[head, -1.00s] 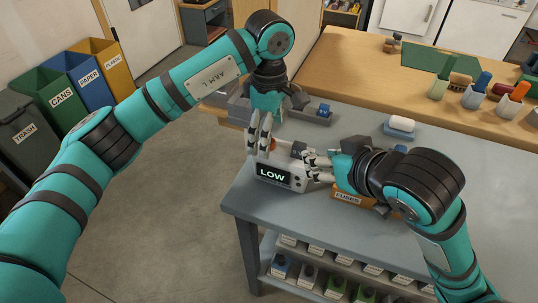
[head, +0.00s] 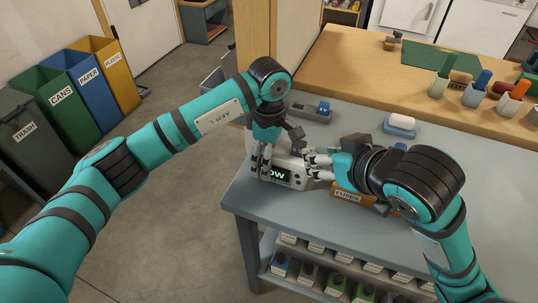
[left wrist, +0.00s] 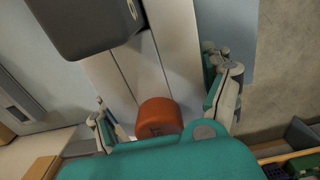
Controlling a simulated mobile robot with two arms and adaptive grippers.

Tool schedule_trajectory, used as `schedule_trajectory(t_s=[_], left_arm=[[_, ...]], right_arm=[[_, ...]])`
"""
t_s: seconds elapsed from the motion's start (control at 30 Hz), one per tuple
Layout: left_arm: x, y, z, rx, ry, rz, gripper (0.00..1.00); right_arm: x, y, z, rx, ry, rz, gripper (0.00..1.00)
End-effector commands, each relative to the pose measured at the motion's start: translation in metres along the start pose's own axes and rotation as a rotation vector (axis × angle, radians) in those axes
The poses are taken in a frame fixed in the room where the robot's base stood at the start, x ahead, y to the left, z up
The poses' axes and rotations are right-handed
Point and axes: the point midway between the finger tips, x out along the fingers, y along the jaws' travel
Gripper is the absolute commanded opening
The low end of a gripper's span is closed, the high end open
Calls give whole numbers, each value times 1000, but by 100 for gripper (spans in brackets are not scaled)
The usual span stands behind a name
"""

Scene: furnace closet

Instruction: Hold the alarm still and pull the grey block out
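The alarm (head: 288,176) is a white box on the grey bench, its lit display partly covered by my left gripper. My left gripper (head: 262,172) points down at the alarm's left end. In the left wrist view its fingers (left wrist: 165,105) stand apart on either side of the white body (left wrist: 118,75), with an orange-red cylinder (left wrist: 158,118) between them. Whether they touch the sides is unclear. My right gripper (head: 312,167) comes in level at the alarm's right end. I cannot make out the grey block for certain; the right fingers may hide it.
An orange box labelled FUSES (head: 347,194) sits under my right gripper. A grey tray (head: 303,112) lies behind the alarm, and a blue holder with a white top (head: 400,124) stands farther right. The bench's left edge is close to the alarm. Its front right is clear.

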Motion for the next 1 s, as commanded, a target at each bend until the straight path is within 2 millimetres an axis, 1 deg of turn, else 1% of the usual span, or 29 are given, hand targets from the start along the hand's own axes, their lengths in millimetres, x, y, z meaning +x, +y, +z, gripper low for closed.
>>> schedule_trajectory(t_s=[0.03,0.07,0.43,0.47,0.5,0.7,1.0], left_arm=[[0,0,0,0,0,0,72],[0,0,0,0,0,0,68],[-1,0,0,0,0,0,20],[-1,0,0,0,0,0,67],[-1,0,0,0,0,0,72],[0,0,0,0,0,0,97],[-2,0,0,0,0,1,97]], right_arm=[[0,0,0,0,0,0,38],[0,0,0,0,0,0,38],[0,0,0,0,0,0,38],[0,0,0,0,0,0,38],[0,0,0,0,0,0,38],[0,0,0,0,0,0,38],[0,0,0,0,0,0,38]])
